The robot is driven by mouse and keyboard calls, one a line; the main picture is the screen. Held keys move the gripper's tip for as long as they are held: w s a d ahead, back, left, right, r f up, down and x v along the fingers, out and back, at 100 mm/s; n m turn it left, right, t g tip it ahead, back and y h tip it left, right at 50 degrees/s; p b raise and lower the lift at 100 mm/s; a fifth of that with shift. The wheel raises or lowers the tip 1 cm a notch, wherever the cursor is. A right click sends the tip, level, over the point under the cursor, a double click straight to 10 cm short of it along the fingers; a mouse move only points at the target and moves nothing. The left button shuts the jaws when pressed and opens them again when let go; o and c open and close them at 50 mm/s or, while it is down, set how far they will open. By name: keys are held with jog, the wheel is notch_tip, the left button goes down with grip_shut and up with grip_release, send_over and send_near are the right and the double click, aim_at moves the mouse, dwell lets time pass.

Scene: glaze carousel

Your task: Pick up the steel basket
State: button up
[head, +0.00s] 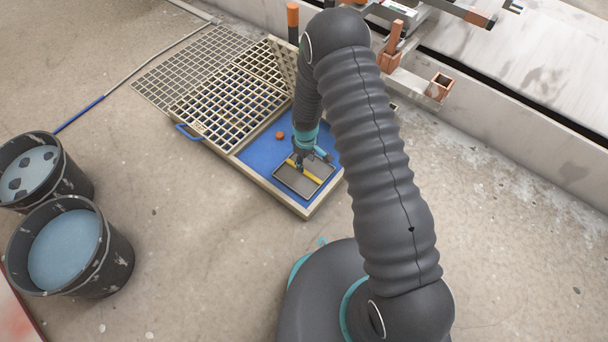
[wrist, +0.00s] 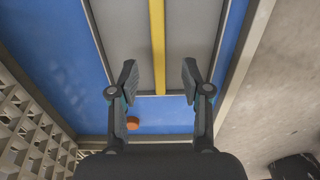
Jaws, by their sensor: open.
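The steel basket (head: 293,182) is a shallow grey rectangular frame with a yellow bar (wrist: 157,45) along its middle. It lies on the blue floor of a pale-rimmed tray. In the wrist view the basket (wrist: 122,35) fills the upper middle, its far parts cut off by the frame. My gripper (wrist: 160,82) is open and empty, with one finger on each side of the yellow bar's lower end. In the head view my gripper (head: 300,166) is over the basket, partly hiding it. I cannot tell whether the fingers touch the bar.
The pale-rimmed tray (head: 232,154) also holds a small orange piece (head: 280,135) beside the basket. A grid rack (head: 228,105) covers its left part. Two dark buckets (head: 110,262) of bluish liquid stand at left. A low wall (head: 520,150) runs along the right. The concrete floor in front is clear.

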aim_at(304, 174)
jog(key=shift+w+a+f+b, duration=0.1)
jog(key=shift+f+b, duration=0.05)
jog(key=shift+f, duration=1.1)
jog(key=shift+w+a+f+b, duration=0.1)
jog(key=shift+w+f+b, duration=0.05)
jog(key=shift+f, duration=1.1)
jog(key=shift+w+a+f+b, duration=0.1)
jog(key=shift+f+b, duration=0.05)
jog(key=shift+f, duration=1.1)
jog(key=shift+c, duration=0.3)
grip_shut()
